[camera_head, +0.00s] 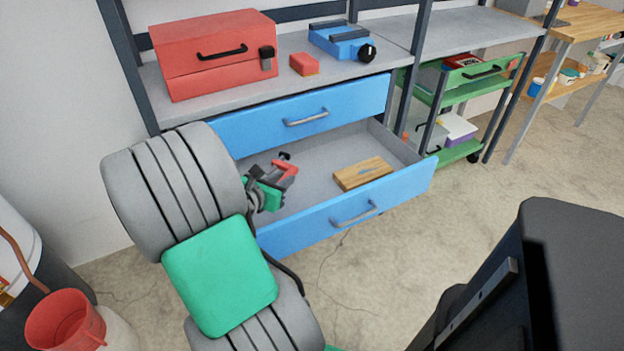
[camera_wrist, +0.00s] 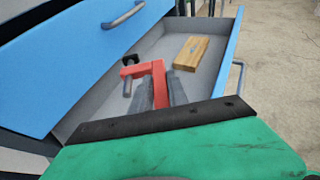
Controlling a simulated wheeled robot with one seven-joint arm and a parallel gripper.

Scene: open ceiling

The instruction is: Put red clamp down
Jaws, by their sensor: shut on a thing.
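The red clamp (camera_head: 285,172) is in my gripper (camera_head: 277,180), over the left part of the open blue drawer. In the wrist view the red clamp (camera_wrist: 158,84) shows a red frame with a black screw end, and my gripper's grey fingers (camera_wrist: 170,92) close on its lower part. Whether the clamp touches the drawer floor is hard to tell. The open drawer (camera_head: 330,150) has a grey inside and a blue front with a grey handle. My arm hides the drawer's left end in the head view.
A wooden block (camera_head: 362,173) lies in the drawer to the right of the clamp. A shut blue drawer (camera_head: 300,112) is just above. A red toolbox (camera_head: 215,55), a small red block (camera_head: 304,64) and a blue device (camera_head: 342,42) stand on the shelf. A green cart (camera_head: 455,92) stands at right.

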